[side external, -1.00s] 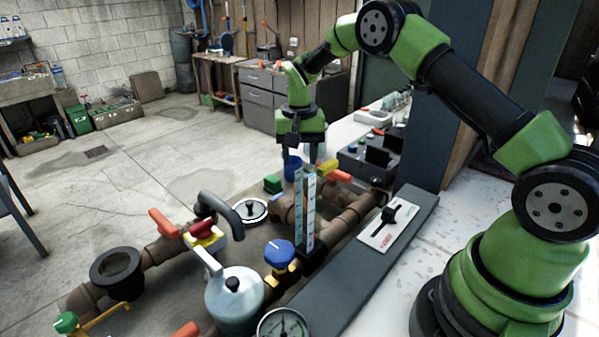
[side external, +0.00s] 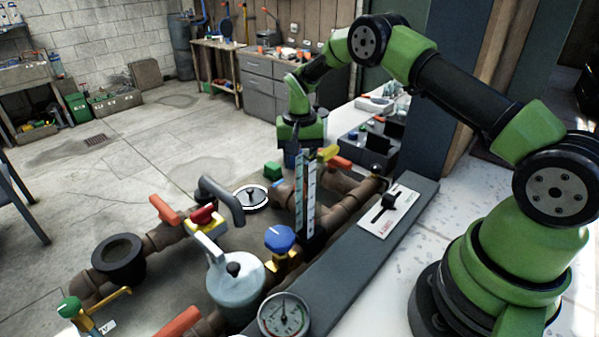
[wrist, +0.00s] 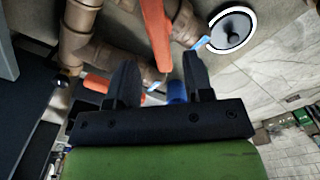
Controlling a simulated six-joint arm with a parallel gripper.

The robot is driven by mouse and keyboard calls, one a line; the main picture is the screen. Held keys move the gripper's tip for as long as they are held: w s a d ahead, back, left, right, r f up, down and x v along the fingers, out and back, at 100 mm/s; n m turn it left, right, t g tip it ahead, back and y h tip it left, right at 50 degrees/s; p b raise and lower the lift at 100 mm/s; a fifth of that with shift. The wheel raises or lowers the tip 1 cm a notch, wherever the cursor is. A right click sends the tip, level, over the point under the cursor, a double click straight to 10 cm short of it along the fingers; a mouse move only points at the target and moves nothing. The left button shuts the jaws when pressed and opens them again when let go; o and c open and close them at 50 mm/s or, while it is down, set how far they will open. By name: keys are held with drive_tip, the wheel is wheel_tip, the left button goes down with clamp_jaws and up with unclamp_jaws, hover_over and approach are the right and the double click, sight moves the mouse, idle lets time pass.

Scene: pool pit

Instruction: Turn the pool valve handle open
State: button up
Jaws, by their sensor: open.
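Several valve handles sit on the brown pipes, and I cannot tell which one the task means. In the side view, an orange handle (side external: 340,163) and a yellow one (side external: 327,153) lie just right of and below my gripper (side external: 294,160). An orange handle (side external: 165,209) and a red-and-yellow valve (side external: 204,217) are at the left. In the wrist view, a long orange-red handle (wrist: 156,40) lies beyond and between the spread fingers of my gripper (wrist: 160,72). A second orange handle (wrist: 98,83) shows by the left finger. The gripper is open and holds nothing.
A clear sight tube (side external: 306,198) stands upright close in front of my gripper. A blue-knobbed valve (side external: 279,239), a grey pot-shaped housing (side external: 234,288) and a gauge (side external: 284,316) are nearer. A white-ringed cover (side external: 251,198) lies left. Open concrete floor is further left.

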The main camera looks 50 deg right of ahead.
drive_tip(key=shift+f, duration=2.25)
clamp_jaws()
drive_tip(key=shift+w+n, duration=0.1)
drive_tip(key=shift+n, duration=0.6)
unclamp_jaws()
wheel_tip(320, 180, up, 10)
